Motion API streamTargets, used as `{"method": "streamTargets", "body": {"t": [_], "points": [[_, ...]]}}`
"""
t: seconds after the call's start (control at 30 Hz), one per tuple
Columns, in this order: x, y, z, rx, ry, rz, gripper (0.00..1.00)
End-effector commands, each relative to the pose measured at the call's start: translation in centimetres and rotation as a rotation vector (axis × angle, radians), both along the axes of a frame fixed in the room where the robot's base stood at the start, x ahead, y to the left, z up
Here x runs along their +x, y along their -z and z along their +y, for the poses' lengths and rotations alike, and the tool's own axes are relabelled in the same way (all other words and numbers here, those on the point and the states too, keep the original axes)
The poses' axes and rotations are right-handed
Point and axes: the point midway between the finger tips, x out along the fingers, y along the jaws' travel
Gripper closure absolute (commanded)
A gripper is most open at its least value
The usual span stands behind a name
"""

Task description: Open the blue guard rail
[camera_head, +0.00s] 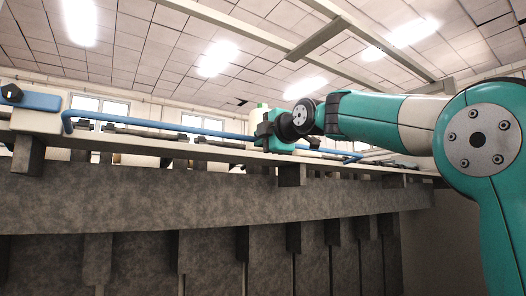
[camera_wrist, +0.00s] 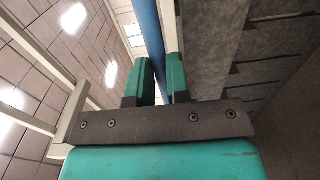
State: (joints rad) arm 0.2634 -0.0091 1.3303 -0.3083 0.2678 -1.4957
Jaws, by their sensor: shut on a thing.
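The blue guard rail (camera_head: 160,129) is a thin bar running along the front of the machine, bent down at its left end. My gripper (camera_head: 272,128) is at the rail's right part, reached from the right by my teal arm. In the wrist view the blue rail (camera_wrist: 149,30) runs between the two teal fingers of my gripper (camera_wrist: 160,78). The fingers are shut on the rail. The spot where they touch it is partly hidden by the fingers and the dark gripper body.
A pale machine ledge (camera_head: 215,152) runs just below the rail, above a large grey machine body (camera_head: 150,205). A blue-and-white block (camera_head: 35,112) stands at the far left. Open space lies above the rail under the ceiling.

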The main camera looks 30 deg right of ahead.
Motion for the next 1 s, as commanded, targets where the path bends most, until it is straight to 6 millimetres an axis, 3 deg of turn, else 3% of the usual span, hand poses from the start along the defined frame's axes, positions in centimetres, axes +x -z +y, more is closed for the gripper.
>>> {"method": "streamTargets", "body": {"t": [0.13,0.67,0.7,0.8,1.0], "points": [[0.04,0.89,-0.13,0.0,0.002,0.005,1.0],[0.06,0.98,-0.16,0.001,0.0,0.01,1.0],[0.06,0.98,-0.16,0.001,0.0,0.01,0.81],[0.05,0.96,-0.15,0.001,0.0,0.009,0.58],[0.0,0.88,-0.14,0.0,0.0,0.007,0.58]]}}
